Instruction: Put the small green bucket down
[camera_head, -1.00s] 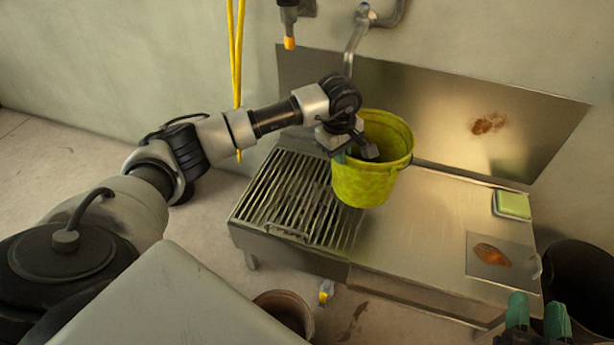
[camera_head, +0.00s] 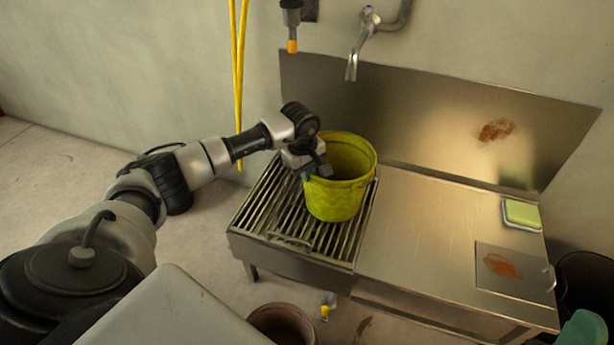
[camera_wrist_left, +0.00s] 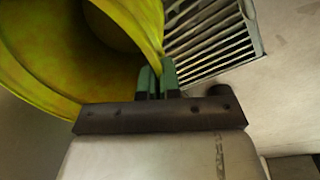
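The small green bucket (camera_head: 336,197), yellow-green and upright, is over the slatted metal grate (camera_head: 276,215) at the left of the steel bench. Whether its base touches the slats cannot be told. My left gripper (camera_head: 314,174) is at the bucket's left rim. In the left wrist view the bucket (camera_wrist_left: 60,60) fills the upper left, and the green fingertips of my left gripper (camera_wrist_left: 156,80) are closed together on its rim. Of my right gripper only a green fingertip (camera_head: 583,330) shows at the lower right corner; its opening is hidden.
A tap (camera_head: 358,48) hangs from the wall behind the bucket. The steel top (camera_head: 420,230) right of the grate is mostly bare, with a green sponge (camera_head: 522,213) and a rust-stained plate (camera_head: 512,270) at its right end. A brown pot (camera_head: 282,325) stands on the floor in front.

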